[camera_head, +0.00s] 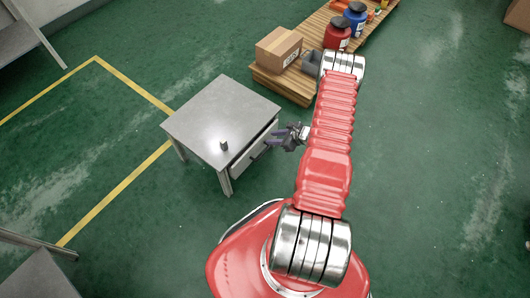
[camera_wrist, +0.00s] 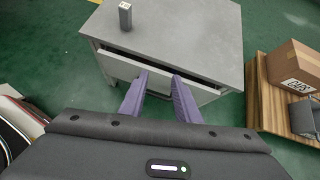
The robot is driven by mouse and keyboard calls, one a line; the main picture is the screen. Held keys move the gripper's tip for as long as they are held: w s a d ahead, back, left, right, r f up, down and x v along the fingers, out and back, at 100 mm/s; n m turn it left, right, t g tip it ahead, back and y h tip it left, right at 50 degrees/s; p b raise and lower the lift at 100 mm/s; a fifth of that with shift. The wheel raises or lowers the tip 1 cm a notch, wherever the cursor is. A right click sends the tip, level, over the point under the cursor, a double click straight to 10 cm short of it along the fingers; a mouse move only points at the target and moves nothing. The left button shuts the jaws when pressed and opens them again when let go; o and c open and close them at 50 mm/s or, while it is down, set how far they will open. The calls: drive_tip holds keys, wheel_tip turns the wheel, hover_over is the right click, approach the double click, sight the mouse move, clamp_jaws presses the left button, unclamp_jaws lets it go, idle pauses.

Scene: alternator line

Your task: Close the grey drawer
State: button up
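The grey drawer (camera_head: 241,165) is in the side of a grey metal table (camera_head: 215,107). It stands partly open, with a dark gap behind the top of its front panel. In the wrist view, the drawer front (camera_wrist: 122,68) lies just past the fingertips. My gripper (camera_head: 276,140) is at the drawer side of the table. In the wrist view its two purple fingers (camera_wrist: 159,77) are apart with nothing between them, pointing at the drawer front. I cannot tell whether the tips touch it. The fingers hide part of the front.
A small dark grey block (camera_head: 223,145) stands on the tabletop near the drawer edge. A wooden pallet (camera_head: 285,83) with a cardboard box (camera_head: 278,48), a grey bin (camera_head: 311,62) and coloured containers is behind. The green floor to the right is clear.

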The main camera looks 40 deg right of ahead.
drive_tip(key=w+a+r+n+g+y, duration=0.15)
drive_tip(key=a+r+n, duration=0.3)
drive_tip(key=r, duration=0.55)
drive_tip(key=w+a+r+n+g, duration=0.1)
drive_tip(key=w+a+r+n, duration=0.3)
drive_tip(key=r, duration=0.5)
drive_tip(key=w+a+r+n+g+y, duration=0.1)
drive_tip(key=w+a+r+n, duration=0.3)
drive_tip(key=r, duration=0.6)
drive_tip(key=s+a+r+n+g, duration=0.1)
drive_tip(key=s+a+r+n, duration=0.25)
drive_tip(key=a+r, duration=0.35)
drive_tip(key=s+a+r+n+g, duration=0.1)
drive_tip(key=s+a+r+n, duration=0.2)
drive_tip(key=s+a+r, duration=0.4)
drive_tip(key=s+a+r+n+t+h, duration=0.1)
drive_tip(key=s+a+r+n+h, duration=0.1)
drive_tip(key=s+r+n, duration=0.3)
drive_tip(key=s+a+r+n+t+h, duration=0.1)
drive_tip(key=s+a+r+n+h, duration=0.2)
drive_tip(key=s+r+n, duration=0.3)
drive_tip(key=s+r+h, duration=0.1)
drive_tip(key=s+r, duration=0.3)
drive_tip(key=s, duration=0.4)
drive_tip(key=shift+a+r+n, duration=0.2)
drive_tip(key=shift+r+n, duration=0.05)
drive_tip(key=shift+n, duration=0.05)
